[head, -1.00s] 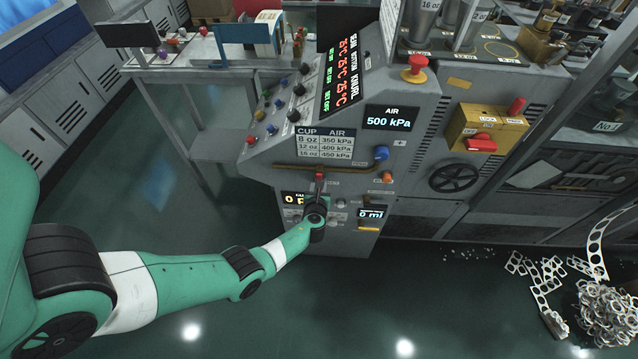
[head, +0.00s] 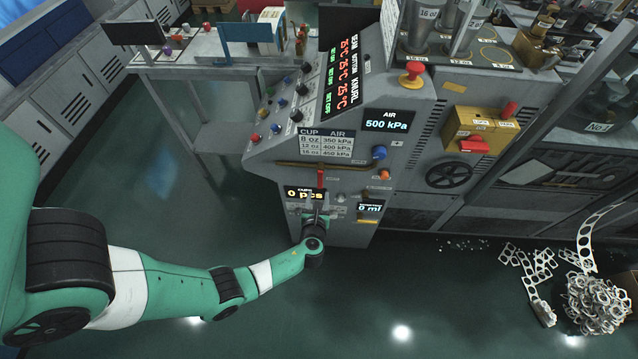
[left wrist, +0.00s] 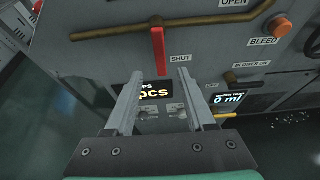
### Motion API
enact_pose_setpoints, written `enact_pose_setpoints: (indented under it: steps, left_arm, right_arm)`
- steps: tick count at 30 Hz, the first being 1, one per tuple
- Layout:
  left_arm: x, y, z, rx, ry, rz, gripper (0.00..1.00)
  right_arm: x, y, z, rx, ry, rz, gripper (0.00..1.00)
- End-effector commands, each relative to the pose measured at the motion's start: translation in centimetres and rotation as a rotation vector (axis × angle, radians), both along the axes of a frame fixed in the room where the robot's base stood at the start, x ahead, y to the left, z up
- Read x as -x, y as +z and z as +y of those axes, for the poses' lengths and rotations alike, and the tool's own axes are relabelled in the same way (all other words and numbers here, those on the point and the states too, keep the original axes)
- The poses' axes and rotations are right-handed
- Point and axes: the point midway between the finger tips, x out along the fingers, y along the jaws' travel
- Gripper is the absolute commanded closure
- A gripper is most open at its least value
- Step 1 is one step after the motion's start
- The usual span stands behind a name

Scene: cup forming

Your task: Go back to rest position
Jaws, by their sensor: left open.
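My left gripper (head: 316,214) is at the lower front of the grey machine, just below a red lever. In the left wrist view its two fingers (left wrist: 161,95) stand apart with nothing between them. The red lever (left wrist: 157,50) hangs straight down from a brass pipe, pointing toward the SHUT label, beyond and above the fingertips. The lever also shows in the head view (head: 320,178). The cup counter display (head: 305,194) reads 0 pcs and is partly behind the gripper in the left wrist view. My right gripper is not in view.
The control panel (head: 284,105) has several knobs. The air display (head: 387,121) reads 500 kPa. A red emergency button (head: 412,70) and yellow lock box (head: 478,130) are on the machine. Scrap rings (head: 597,302) lie on the floor at right. Floor left of the machine is clear.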

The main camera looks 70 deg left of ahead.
Motion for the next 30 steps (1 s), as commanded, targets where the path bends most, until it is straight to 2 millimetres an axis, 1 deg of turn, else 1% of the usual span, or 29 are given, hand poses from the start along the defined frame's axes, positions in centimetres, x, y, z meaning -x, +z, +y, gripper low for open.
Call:
enact_pose_setpoints:
  steps: [1, 4, 20, 23, 26, 29, 30]
  left_arm:
    - [0.2, 0.3, -0.5, 0.001, -0.001, 0.001, 0.45]
    - [0.4, 0.4, -0.8, 0.001, 0.0, 0.0, 0.45]
    - [0.4, 0.3, -0.8, 0.0, 0.0, 0.0, 0.45]
    - [-0.6, 0.9, -1.2, -0.002, -0.013, -0.013, 0.45]
    - [-3.8, 3.5, -1.7, -0.013, -0.037, -0.077, 0.45]
    - [-8.7, 9.2, -2.4, -0.014, -0.06, -0.224, 0.45]
    - [-10.8, 12.0, -2.9, 0.002, -0.069, -0.304, 0.45]
  right_arm:
    - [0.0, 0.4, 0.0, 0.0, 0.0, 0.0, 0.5]
    - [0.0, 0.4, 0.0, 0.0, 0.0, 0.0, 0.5]
    - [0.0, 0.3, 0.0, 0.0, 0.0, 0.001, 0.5]
    - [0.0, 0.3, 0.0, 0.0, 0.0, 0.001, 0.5]
    - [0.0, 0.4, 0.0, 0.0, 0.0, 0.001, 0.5]
    - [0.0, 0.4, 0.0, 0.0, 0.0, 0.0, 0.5]
    - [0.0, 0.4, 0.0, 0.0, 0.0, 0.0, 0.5]
